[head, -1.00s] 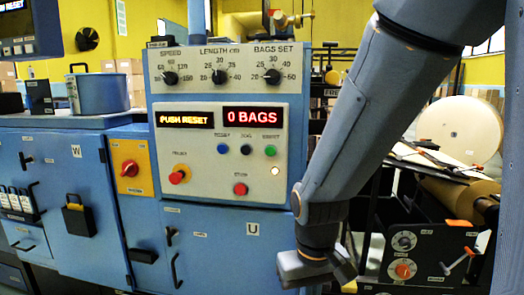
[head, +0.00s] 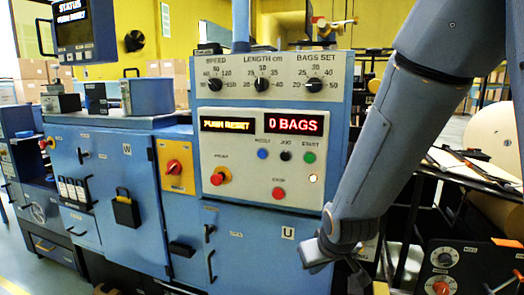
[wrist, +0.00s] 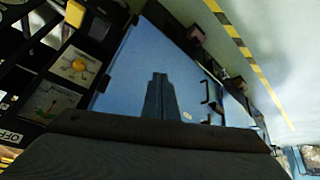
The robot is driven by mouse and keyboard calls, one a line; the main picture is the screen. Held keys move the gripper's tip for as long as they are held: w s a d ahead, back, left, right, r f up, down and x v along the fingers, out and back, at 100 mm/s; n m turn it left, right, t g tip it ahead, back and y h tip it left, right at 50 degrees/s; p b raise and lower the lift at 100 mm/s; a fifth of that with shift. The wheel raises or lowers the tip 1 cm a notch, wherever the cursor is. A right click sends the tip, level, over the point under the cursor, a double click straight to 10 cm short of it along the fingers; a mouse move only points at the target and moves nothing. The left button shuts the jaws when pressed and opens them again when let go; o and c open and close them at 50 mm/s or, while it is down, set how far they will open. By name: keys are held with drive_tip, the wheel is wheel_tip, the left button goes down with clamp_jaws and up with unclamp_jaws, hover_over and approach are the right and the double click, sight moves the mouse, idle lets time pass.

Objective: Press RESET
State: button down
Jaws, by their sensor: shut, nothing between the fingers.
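The control panel (head: 230,178) stands upright on the blue machine. Its left display reads "PUSH RESET" (head: 227,125) and its right display reads "0 BAGS" (head: 293,124). A row under the displays holds a blue button (head: 262,154), a black one and a green one. The small label over the blue button looks like RESET. My gripper (head: 358,284) hangs low, right of and below the panel, apart from the buttons. In the wrist view its two fingers (wrist: 158,98) lie together, empty, against a background of blue cabinet.
A red mushroom button (head: 219,176) on yellow and a red button (head: 278,193) sit lower on the panel. Three knobs line its top. A red rotary switch (head: 174,167) is at left. A black dial box (head: 445,265) and rolls stand at right.

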drive_tip(key=w+a+r+n+t+y+p, duration=0.45)
drive_tip(key=w+a+r+t, duration=0.55)
drive_tip(key=w+a+r, duration=0.4)
wheel_tip(320, 180, up, 8)
drive_tip(key=s+a+n+t+y+p, duration=0.1)
drive_tip(key=s+a+n+t+y, duration=0.1)
drive_tip(key=n+t+y, duration=0.1)
drive_tip(key=shift+s+a, duration=0.3)
drive_tip(key=shift+a, duration=0.05)
drive_tip(key=shift+w+f, duration=0.1)
drive_tip(key=b, duration=0.2)
approach(262, 154)
drive_tip(key=shift+w+a+r, duration=0.3)
drive_tip(key=shift+w+a, duration=0.4)
drive_tip(key=shift+a, duration=0.05)
drive_tip(key=shift+w+a+r, duration=0.3)
drive_tip(key=shift+w+a, duration=0.4)
drive_tip(key=shift+w+a+r, duration=0.3)
drive_tip(key=shift+w+a, duration=0.35)
drive_tip(key=shift+a, duration=0.1)
drive_tip(key=shift+w, duration=0.1)
drive_tip(key=shift+w+d, duration=0.15)
drive_tip(key=shift+w, duration=0.15)
